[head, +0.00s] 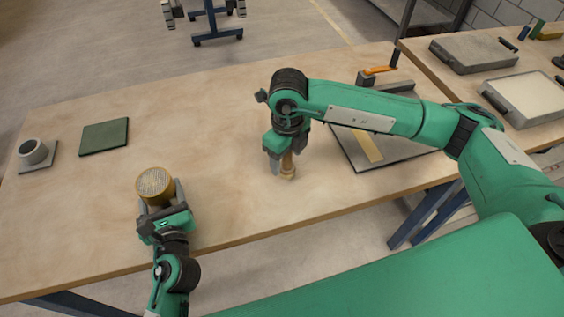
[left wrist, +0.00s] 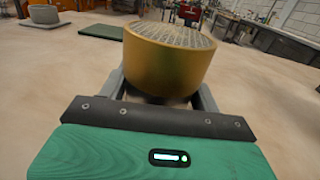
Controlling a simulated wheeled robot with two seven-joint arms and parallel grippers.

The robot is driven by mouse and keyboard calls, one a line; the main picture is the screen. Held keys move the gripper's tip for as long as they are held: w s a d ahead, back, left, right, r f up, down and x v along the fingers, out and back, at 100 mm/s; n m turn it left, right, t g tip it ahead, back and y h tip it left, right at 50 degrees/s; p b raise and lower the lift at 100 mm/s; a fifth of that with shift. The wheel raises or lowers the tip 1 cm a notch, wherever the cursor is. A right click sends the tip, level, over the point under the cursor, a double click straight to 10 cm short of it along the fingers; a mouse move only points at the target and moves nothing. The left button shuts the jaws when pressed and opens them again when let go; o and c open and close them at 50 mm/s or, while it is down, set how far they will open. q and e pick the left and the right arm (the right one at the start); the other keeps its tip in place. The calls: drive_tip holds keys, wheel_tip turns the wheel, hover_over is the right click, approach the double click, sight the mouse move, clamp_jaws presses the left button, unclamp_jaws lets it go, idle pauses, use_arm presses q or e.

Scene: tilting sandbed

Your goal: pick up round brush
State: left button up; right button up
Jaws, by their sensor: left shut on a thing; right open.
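The round brush (head: 287,172) stands upright on the table, with a light wooden handle and a rounded lower end. My right gripper (head: 284,157) points down over it, open, with its fingers on either side of the handle. The gripper hides the top of the brush. My left gripper (head: 160,197) is shut on a golden round sieve (head: 155,185) with a mesh top, near the table's front edge. In the left wrist view the sieve (left wrist: 165,66) sits upright between the fingers.
A grey cup (head: 33,151) on a small plate and a green mat (head: 104,136) lie at the left. A dark-edged tray (head: 352,153) lies right of the brush, partly behind my right arm. Lidded grey boxes (head: 474,53) stand on the right table. The middle is clear.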

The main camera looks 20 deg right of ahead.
wheel_tip(320, 180, down, 2)
drive_tip(key=c, duration=1.1)
